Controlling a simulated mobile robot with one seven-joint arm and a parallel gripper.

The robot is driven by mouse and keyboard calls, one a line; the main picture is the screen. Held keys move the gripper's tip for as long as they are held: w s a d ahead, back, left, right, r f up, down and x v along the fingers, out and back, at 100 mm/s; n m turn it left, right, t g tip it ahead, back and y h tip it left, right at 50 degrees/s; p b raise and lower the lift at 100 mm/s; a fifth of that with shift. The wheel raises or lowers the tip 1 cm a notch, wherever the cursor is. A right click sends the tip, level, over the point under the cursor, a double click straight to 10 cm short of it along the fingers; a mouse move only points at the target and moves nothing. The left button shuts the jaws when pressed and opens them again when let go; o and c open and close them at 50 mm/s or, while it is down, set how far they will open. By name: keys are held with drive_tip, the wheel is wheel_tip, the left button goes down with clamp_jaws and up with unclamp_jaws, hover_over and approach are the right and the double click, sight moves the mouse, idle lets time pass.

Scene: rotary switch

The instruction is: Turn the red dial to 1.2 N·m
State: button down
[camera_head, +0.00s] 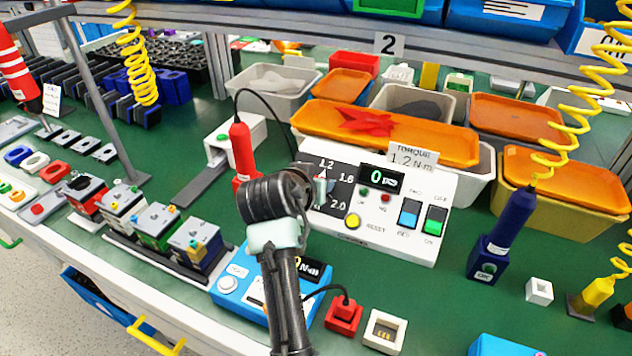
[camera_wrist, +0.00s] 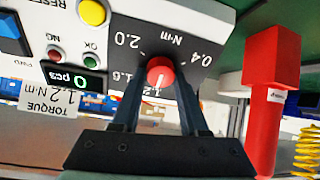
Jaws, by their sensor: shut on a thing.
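The red dial (camera_wrist: 160,72) sits on the dark scale panel of a white control box (camera_head: 400,218). In the wrist view the picture is turned over, and the dial is between the two fingers of my gripper (camera_wrist: 160,80), which is shut on it. The scale shows 0.4, N·m and 2.0; the 1.2 and 1.6 marks are partly covered by the fingers. I cannot tell exactly where the dial points. In the head view my gripper (camera_head: 318,190) is at the panel and hides the dial. A sign (camera_head: 411,157) on the box reads TORQUE 1.2 N·m.
A red screwdriver (camera_head: 242,150) stands left of the box; it also shows in the wrist view (camera_wrist: 272,110). A blue device (camera_head: 240,285) lies in front, near my arm. Orange-lidded bins (camera_head: 440,145) stand behind. A dark blue tool (camera_head: 495,240) stands right.

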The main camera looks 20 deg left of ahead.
drive_tip(key=shift+c, duration=2.1)
unclamp_jaws()
drive_tip(key=p+v, duration=0.2)
drive_tip(key=v, duration=1.1)
